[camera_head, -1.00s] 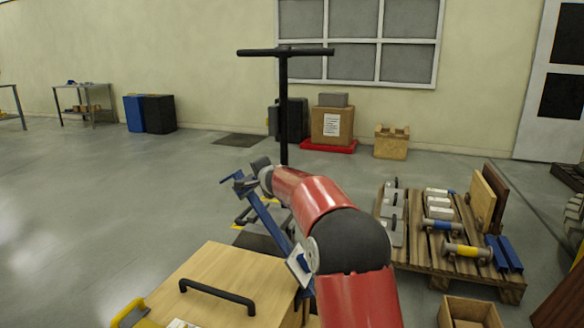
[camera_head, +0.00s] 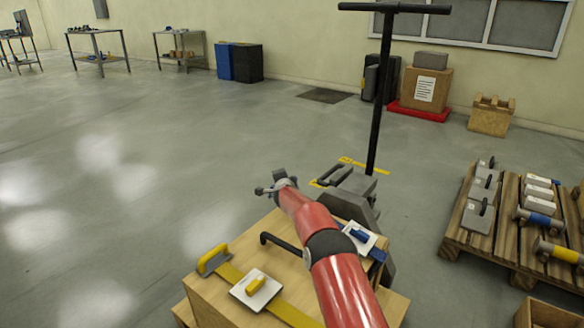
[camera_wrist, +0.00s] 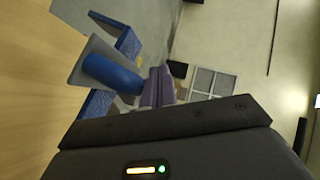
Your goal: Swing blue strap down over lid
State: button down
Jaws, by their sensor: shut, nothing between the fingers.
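The wooden crate lid (camera_head: 235,262) has a dark bar handle (camera_head: 278,241). The blue strap (camera_head: 378,255) shows at the lid's right side, with a pale plate and blue knob (camera_head: 359,236). My arm covers part of this area, so I cannot tell whether the strap lies flat. In the wrist view the blue strap (camera_wrist: 128,42) shows on both sides of the grey plate and its blue knob (camera_wrist: 112,75), beside pale wood. My gripper (camera_head: 277,186) is shut and empty beyond the lid's far edge, apart from the strap.
A yellow strap (camera_head: 290,312) lies across the lid with a yellow-knobbed plate (camera_head: 255,288) and a yellow end handle (camera_head: 212,260). A black T-handled post (camera_head: 380,100) stands behind the crate. A loaded pallet (camera_head: 508,245) is at right. Floor at left is clear.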

jog(key=shift+w+a+f, duration=0.2)
jog(key=shift+a+f, duration=0.05)
jog(key=shift+f, duration=0.45)
jog(key=shift+w+a+f, duration=0.25)
jog(key=shift+a+f, duration=0.05)
jog(key=shift+f, duration=0.4)
jog(key=shift+w+a+f, duration=0.2)
jog(key=shift+a+f, duration=0.05)
jog(key=shift+f, duration=0.45)
jog(key=shift+s+b, duration=0.15)
jog(key=shift+b, duration=0.15)
